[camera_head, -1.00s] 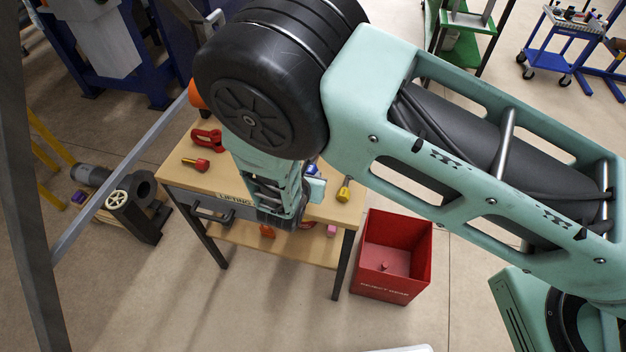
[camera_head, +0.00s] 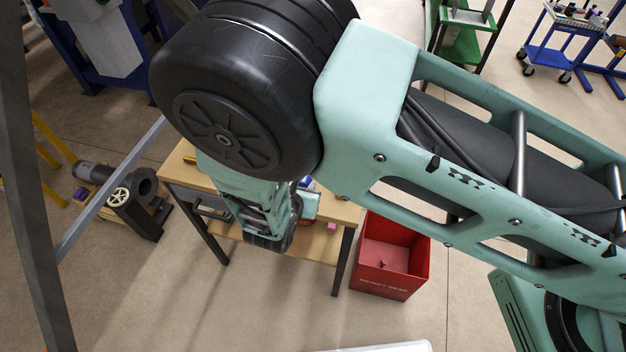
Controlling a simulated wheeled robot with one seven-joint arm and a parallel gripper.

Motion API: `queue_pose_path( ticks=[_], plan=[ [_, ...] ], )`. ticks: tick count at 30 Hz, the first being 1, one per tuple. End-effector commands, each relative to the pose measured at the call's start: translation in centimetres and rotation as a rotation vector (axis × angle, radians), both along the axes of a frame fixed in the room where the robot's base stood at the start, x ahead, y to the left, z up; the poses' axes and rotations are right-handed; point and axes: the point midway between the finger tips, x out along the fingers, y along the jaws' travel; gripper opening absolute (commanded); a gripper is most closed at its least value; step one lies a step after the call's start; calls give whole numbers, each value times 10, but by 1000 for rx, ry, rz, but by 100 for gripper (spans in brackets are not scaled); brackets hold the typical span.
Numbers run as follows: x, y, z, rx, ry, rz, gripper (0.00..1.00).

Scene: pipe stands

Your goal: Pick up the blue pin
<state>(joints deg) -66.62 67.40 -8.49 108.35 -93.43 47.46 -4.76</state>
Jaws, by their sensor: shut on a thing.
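My gripper (camera_head: 304,207) is over the right part of the workbench, mostly hidden behind my own wrist. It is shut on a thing. A small blue piece, which looks like the blue pin (camera_head: 306,182), shows right at the gripper's upper edge. The pin's far end and the fingers' contact with it are hidden. I cannot tell how far above the bench top it is.
The wooden workbench (camera_head: 343,212) has a lower shelf (camera_head: 318,245) with a pink item (camera_head: 332,227) near it. A red bin (camera_head: 385,275) stands on the floor to the right. A black flanged pipe part (camera_head: 137,207) lies on the left.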

Motion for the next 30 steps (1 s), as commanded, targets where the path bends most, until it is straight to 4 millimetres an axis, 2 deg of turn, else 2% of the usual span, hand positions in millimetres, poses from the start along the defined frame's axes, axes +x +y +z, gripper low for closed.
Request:
queue_pose_path(
  ticks=[30],
  plan=[
    [-107, 39, 25, 0, 1, 3, 1]
  ],
)
